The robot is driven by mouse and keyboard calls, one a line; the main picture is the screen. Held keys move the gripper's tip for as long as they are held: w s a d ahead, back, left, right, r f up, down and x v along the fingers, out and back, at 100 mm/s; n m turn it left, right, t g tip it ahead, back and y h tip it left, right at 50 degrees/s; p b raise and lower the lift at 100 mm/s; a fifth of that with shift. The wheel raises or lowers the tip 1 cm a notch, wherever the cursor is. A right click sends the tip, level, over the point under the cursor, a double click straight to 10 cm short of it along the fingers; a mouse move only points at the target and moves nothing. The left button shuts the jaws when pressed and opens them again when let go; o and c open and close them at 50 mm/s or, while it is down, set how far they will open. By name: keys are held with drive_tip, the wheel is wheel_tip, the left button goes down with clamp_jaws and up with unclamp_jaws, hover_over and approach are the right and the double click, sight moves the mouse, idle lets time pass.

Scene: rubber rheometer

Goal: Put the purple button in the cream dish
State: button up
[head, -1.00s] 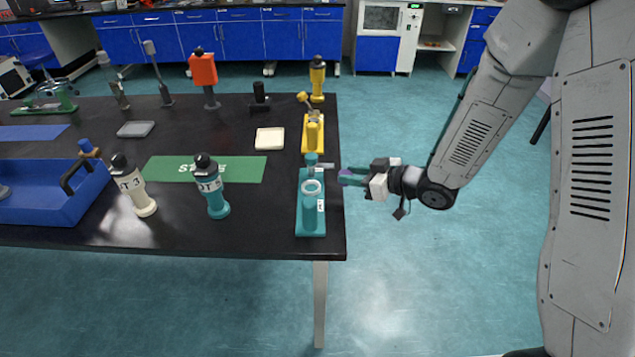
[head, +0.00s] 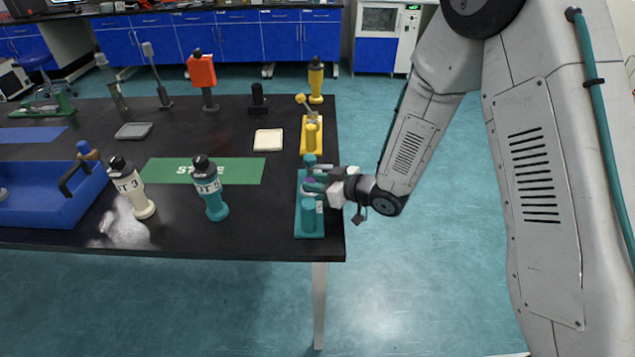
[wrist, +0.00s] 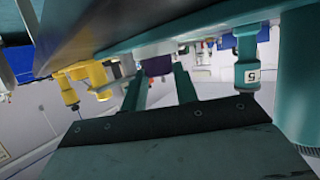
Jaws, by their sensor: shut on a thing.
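The purple button (wrist: 157,66) is between my gripper's two fingers in the wrist view. In the head view only a small purple spot shows at the fingertips. My gripper (head: 312,185) is shut on the button and reaches in from the right, over or beside the teal fixture (head: 309,228) at the table's right edge. I cannot tell whether it touches the fixture. My gripper's fingers also show in the wrist view (wrist: 158,72). The cream dish (head: 268,140) lies flat and empty on the black table, farther back and left of my gripper.
A yellow fixture (head: 312,146) stands just behind the teal one, with a yellow bottle (head: 316,82) beyond. A teal bottle (head: 211,190) and a cream bottle (head: 133,190) stand left. A green mat (head: 165,170) lies behind them. A black stand (head: 259,101) is behind the dish.

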drive_tip(key=shift+f, duration=0.15)
drive_tip(key=o, duration=0.9)
drive_tip(key=shift+o, duration=0.2)
drive_tip(key=shift+f+v, duration=0.2)
drive_tip(key=shift+v, duration=3.7)
